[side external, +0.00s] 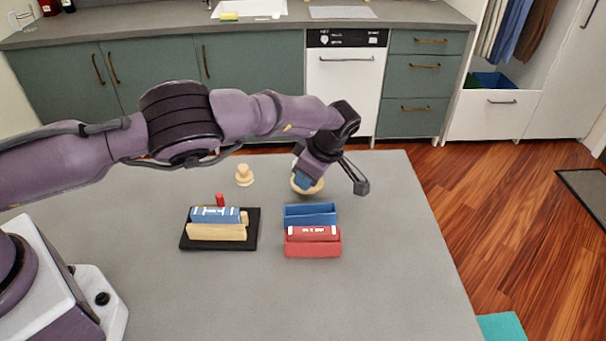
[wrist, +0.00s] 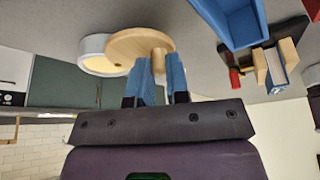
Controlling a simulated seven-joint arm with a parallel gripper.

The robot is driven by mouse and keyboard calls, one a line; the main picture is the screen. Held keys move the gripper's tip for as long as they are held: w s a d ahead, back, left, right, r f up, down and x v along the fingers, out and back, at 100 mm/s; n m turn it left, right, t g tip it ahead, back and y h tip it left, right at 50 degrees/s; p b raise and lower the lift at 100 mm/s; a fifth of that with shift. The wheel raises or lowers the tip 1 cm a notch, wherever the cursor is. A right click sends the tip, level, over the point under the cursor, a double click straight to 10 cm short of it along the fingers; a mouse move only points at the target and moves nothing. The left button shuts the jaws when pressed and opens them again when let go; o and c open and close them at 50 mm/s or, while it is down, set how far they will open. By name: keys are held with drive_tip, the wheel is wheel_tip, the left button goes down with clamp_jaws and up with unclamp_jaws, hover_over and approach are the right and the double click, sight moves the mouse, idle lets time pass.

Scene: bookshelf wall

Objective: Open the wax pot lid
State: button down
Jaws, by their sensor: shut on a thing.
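The wax pot lid (wrist: 128,44) is a round pale wooden disc with a knob (wrist: 159,60). My gripper (wrist: 161,72) has its blue fingers shut around the knob. The white wax pot (wrist: 90,50) shows behind the lid in the wrist view, with a yellowish inside partly visible; the lid is offset from it and overlaps it in the picture. In the side view my gripper (side external: 303,182) points down at the lid (side external: 314,189) on the far part of the table. The pot is mostly hidden there by my gripper, so I cannot tell the gap between lid and pot.
A wooden knobbed piece (side external: 244,176) stands left of my gripper. Nearer are a black tray (side external: 250,243) with a blue book in a wooden holder, a small red item (side external: 220,199), a blue open box (side external: 310,210) and a red box (side external: 312,250). The grey table's right side is clear.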

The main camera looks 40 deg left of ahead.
drive_tip(key=shift+n, duration=0.3)
drive_tip(key=c, duration=1.1)
unclamp_jaws()
drive_tip(key=shift+d, duration=0.1)
drive_tip(key=v, duration=1.3)
drive_tip(key=shift+w, duration=0.15)
